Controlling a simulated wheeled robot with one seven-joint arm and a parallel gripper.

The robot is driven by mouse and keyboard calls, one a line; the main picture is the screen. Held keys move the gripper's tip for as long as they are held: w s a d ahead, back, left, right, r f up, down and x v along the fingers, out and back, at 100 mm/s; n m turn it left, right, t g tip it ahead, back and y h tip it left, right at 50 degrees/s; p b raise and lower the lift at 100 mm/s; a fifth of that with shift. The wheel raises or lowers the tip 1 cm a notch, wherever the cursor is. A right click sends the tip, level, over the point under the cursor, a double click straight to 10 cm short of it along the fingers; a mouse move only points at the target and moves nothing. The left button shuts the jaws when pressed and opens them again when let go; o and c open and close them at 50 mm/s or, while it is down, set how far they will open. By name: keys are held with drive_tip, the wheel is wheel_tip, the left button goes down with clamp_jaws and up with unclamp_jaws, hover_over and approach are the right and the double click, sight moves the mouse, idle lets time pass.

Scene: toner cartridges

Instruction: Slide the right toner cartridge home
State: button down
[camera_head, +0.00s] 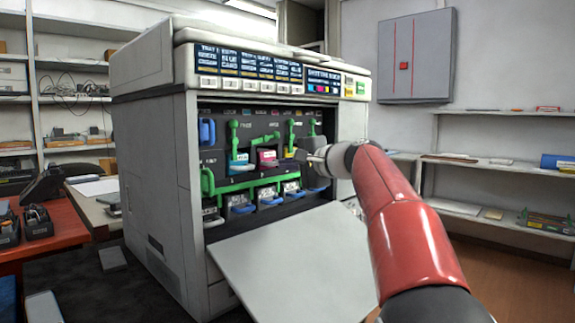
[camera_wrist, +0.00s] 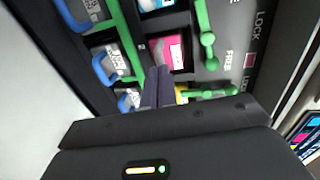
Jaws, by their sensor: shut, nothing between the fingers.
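A row of toner cartridges sits in the open front of the printer. The cyan cartridge (camera_head: 240,165) is at left, with its green lever upright. The magenta cartridge (camera_head: 267,158) is beside it, with its green lever (camera_head: 265,138) turned sideways. In the wrist view the magenta face (camera_wrist: 172,50) shows just beyond my fingertips. A yellow cartridge (camera_wrist: 182,95) is partly hidden behind my fingers. My gripper (camera_head: 301,155) is shut and empty in front of the row, right of the magenta face. Its fingertips (camera_wrist: 158,72) appear near that face; I cannot tell whether they touch.
The printer's lowered front door (camera_head: 295,255) slopes out below the bay. Green pipes and blue handles (camera_head: 240,203) lie below the cartridges. Green levers (camera_wrist: 210,92) project near my fingers. A shelf (camera_head: 490,165) stands at right and a red table (camera_head: 50,235) at left.

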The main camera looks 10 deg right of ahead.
drive_tip(key=f+b+v, duration=0.1)
drive_tip(key=b+v, duration=0.2)
drive_tip(key=v, duration=0.5)
drive_tip(key=shift+s, duration=0.2)
drive_tip(key=shift+d+f, duration=0.1)
